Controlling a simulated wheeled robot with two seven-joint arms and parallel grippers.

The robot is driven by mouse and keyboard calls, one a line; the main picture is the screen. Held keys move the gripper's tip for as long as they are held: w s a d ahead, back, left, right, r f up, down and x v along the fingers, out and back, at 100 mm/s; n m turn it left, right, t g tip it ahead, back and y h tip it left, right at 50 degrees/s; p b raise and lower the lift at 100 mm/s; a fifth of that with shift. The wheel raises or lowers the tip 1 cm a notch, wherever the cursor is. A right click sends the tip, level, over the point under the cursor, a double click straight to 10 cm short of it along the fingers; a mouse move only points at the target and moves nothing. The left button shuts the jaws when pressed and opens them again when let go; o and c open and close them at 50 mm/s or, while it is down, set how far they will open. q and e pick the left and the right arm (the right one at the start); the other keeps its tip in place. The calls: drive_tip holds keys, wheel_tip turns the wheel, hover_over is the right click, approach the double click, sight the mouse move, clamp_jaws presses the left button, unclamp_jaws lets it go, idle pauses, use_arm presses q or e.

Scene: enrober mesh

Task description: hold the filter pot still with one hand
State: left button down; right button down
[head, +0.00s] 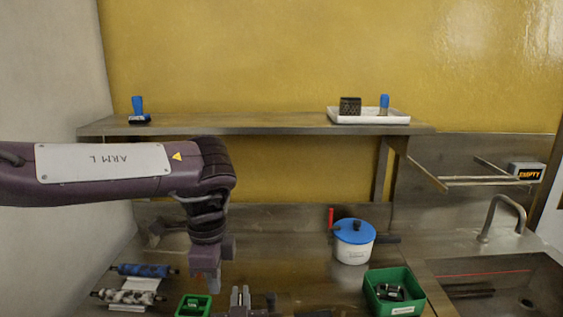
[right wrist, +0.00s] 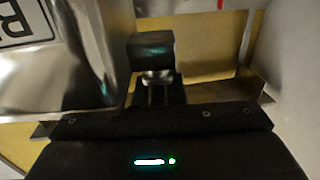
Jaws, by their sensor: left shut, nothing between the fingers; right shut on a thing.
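My left gripper (head: 206,283) points down above the counter in the head view, shut and empty. My right gripper (right wrist: 157,82) shows in the right wrist view, shut on a dark block-like handle (right wrist: 151,48). Close beside it at the left is a large shiny metal surface (right wrist: 85,75) with a framed label that shows the letter R. This may be the filter pot; only part of it shows and I cannot tell whether the handle joins it. A white pot (head: 354,252) with a blue lid stands upright on the counter, apart from my left gripper.
A green bin (head: 395,292) with dark items stands at front right, beside a sink (head: 505,290). A small green tray (head: 193,305) and rollers (head: 140,270) lie at front left. A shelf (head: 250,125) runs behind, with a white tray (head: 368,117). The middle counter is mostly clear.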

use_arm(q)
wheel_tip(320, 180, down, 7)
drive_tip(key=shift+r, duration=0.2)
idle(0.5)
drive_tip(key=shift+w+d, duration=0.25)
drive_tip(key=shift+d, duration=0.3)
idle(0.7)
drive_tip(key=shift+w+a, duration=0.1)
drive_tip(key=shift+w, duration=0.1)
drive_tip(key=shift+w, duration=0.95)
drive_tip(key=shift+w, duration=0.25)
idle(0.4)
drive_tip(key=shift+w+a, duration=0.2)
